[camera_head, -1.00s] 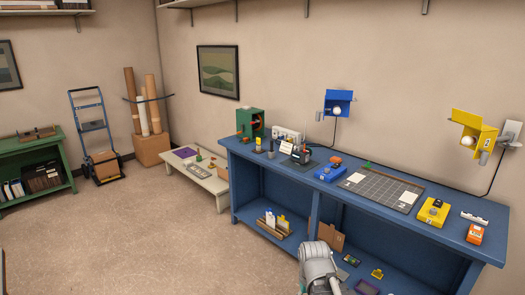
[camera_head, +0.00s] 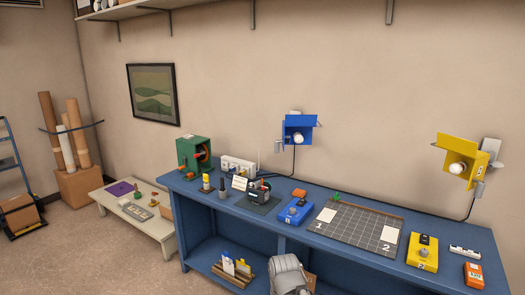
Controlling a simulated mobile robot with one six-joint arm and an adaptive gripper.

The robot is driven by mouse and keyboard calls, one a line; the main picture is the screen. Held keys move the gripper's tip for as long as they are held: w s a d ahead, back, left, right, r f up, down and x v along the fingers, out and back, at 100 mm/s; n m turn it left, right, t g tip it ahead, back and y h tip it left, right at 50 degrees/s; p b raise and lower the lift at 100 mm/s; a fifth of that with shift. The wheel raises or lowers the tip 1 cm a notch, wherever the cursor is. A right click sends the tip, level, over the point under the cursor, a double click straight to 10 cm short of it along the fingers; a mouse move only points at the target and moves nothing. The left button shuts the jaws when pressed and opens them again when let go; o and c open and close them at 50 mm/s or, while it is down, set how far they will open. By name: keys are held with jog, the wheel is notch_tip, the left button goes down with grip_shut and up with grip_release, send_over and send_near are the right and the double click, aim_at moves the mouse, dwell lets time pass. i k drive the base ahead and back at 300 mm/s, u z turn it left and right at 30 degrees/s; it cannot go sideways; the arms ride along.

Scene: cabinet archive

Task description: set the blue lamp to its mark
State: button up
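The blue lamp (camera_head: 298,132) is mounted on the wall above the blue workbench, with a white bulb under its blue shade and a cord running down. A mark for it cannot be made out at this size. A blue box labelled 1 (camera_head: 295,211) sits on the bench below it, with an orange piece just behind. Part of my arm (camera_head: 289,272) shows at the bottom, in front of the bench; my gripper's fingers are not visible.
A yellow lamp (camera_head: 462,160) hangs at right above a yellow box labelled 2 (camera_head: 422,253). A gridded mat (camera_head: 356,226) lies between the boxes. A low table (camera_head: 117,208) is further left.

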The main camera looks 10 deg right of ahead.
aim_at(288, 132)
jog(key=z, duration=0.15)
jog(key=i, duration=1.3)
jog(key=z, duration=0.1)
